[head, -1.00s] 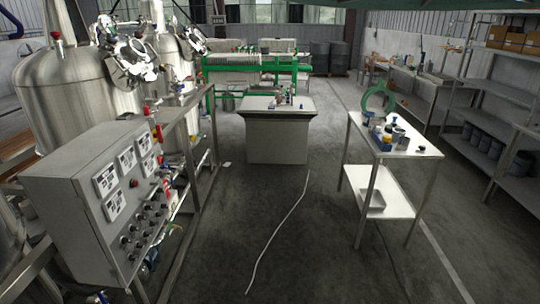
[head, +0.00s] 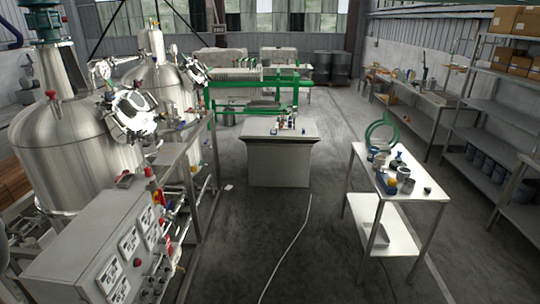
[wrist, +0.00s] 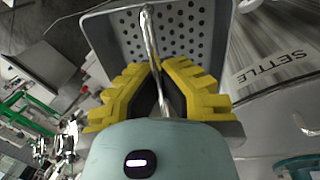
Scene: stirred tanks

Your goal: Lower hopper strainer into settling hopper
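In the wrist view my gripper (wrist: 158,86), with yellow-edged fingers and dark pads, is closed around a thin shiny metal handle (wrist: 149,38). Beyond the fingers is the hopper strainer (wrist: 187,33), a grey basket with a perforated face and plain sloping walls. The fingers and handle hide part of it. The settling hopper itself is not clearly made out. My gripper and the strainer do not show in the head view.
A grey block with a wide top (head: 279,161) stands mid-floor, small items on it. A white table (head: 412,193) with jars and a green ring stands right. Steel tanks (head: 68,150) and a control panel (head: 97,262) fill the left. The floor between is open, with a pale hose (head: 290,245).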

